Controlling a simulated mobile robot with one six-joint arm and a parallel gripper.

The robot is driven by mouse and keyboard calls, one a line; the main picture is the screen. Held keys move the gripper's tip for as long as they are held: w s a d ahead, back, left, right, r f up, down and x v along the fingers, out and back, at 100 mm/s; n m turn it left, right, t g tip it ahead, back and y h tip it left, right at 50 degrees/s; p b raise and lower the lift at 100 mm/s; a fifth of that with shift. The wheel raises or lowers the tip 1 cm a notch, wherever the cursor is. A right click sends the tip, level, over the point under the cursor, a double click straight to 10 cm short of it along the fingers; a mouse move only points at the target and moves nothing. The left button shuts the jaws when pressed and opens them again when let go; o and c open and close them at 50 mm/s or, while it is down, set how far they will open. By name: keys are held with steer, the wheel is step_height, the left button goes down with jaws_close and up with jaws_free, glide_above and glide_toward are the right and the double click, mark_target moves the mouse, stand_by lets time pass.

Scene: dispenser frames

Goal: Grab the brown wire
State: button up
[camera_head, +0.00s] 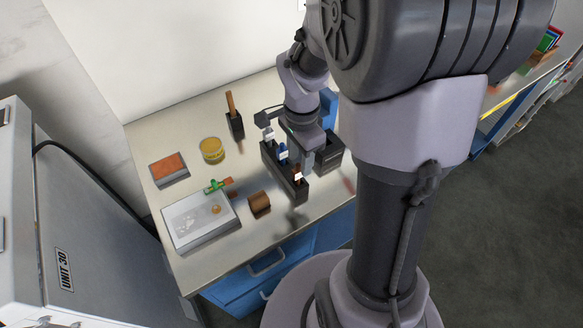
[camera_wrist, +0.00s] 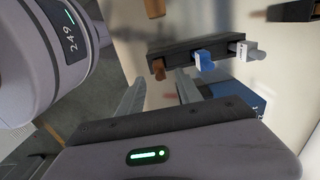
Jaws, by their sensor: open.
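A long black dispenser (camera_head: 283,178) stands on the bench and holds a white, a blue and a brown wire end in a row. In the wrist view the dispenser (camera_wrist: 178,50) shows above my fingers. The brown wire (camera_wrist: 158,68) sticks out at its left end, with the blue wire (camera_wrist: 203,61) and the white wire (camera_wrist: 243,50) to its right. My gripper (camera_wrist: 161,76) is open, and the brown wire's end appears between its fingertips in that view; whether it is at their depth I cannot tell.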

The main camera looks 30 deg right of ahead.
mark_target(298, 170)
steer(key=f+b, duration=0.1)
steer(key=f, duration=0.2)
steer(key=f+b, duration=0.2)
steer(key=f, duration=0.1)
steer(key=shift+a+f, duration=0.2)
steer(key=shift+f, duration=0.2)
steer(key=shift+r, duration=0.15)
steer(key=shift+c, duration=0.6)
jaws_close()
